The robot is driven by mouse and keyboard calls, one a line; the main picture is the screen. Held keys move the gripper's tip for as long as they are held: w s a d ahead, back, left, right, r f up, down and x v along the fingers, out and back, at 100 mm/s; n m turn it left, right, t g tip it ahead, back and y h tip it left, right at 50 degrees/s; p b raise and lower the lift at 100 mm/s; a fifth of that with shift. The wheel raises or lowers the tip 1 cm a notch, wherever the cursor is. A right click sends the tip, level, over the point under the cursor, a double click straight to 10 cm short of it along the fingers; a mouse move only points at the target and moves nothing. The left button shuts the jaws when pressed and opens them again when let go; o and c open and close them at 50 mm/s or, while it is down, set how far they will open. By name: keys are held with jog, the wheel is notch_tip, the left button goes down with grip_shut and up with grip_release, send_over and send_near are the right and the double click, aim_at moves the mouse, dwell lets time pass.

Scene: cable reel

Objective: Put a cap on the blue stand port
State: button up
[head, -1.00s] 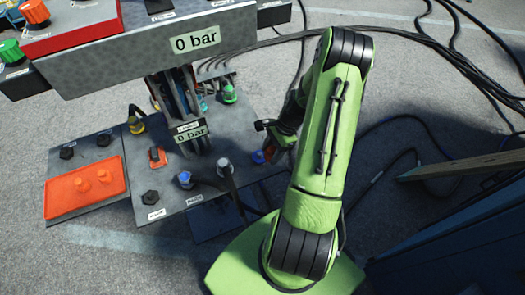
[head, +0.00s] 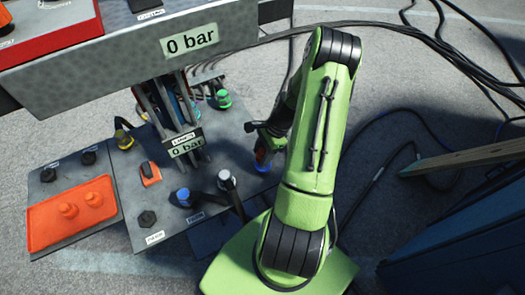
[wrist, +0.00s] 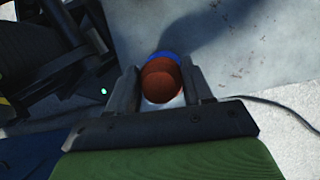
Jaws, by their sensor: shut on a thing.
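My gripper (wrist: 162,92) is shut on an orange-red cap (wrist: 160,78), which sits between its two fingers in the wrist view. The blue stand port (wrist: 164,56) shows as a blue rim just past the cap, largely covered by it. In the head view the cap (head: 262,153) is partly hidden by my arm and shows just above the blue port (head: 262,166) at the right edge of the grey stand plate. The cap appears to be at the port's top, but I cannot tell whether it is fully seated. Two orange caps stand on the orange tray (head: 45,232) at the left.
A blue-ended hose fitting (head: 183,196), a grey-topped post (head: 226,180), a black knob (head: 147,219) and a green fitting (head: 222,98) stand on the plate. A grey panel reading 0 bar (head: 130,60) overhangs it. Black cables (head: 450,50) lie on the floor.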

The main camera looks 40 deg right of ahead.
jog(key=shift+f+b, duration=0.7)
jog(key=shift+f, duration=0.8)
jog(key=shift+f, duration=0.2)
jog(key=o, duration=1.2)
jog(key=shift+o, duration=0.2)
jog(key=p+v, duration=0.4)
jog(key=v, duration=1.1)
jog(key=shift+r+p, duration=0.35)
jog(key=shift+p, duration=0.05)
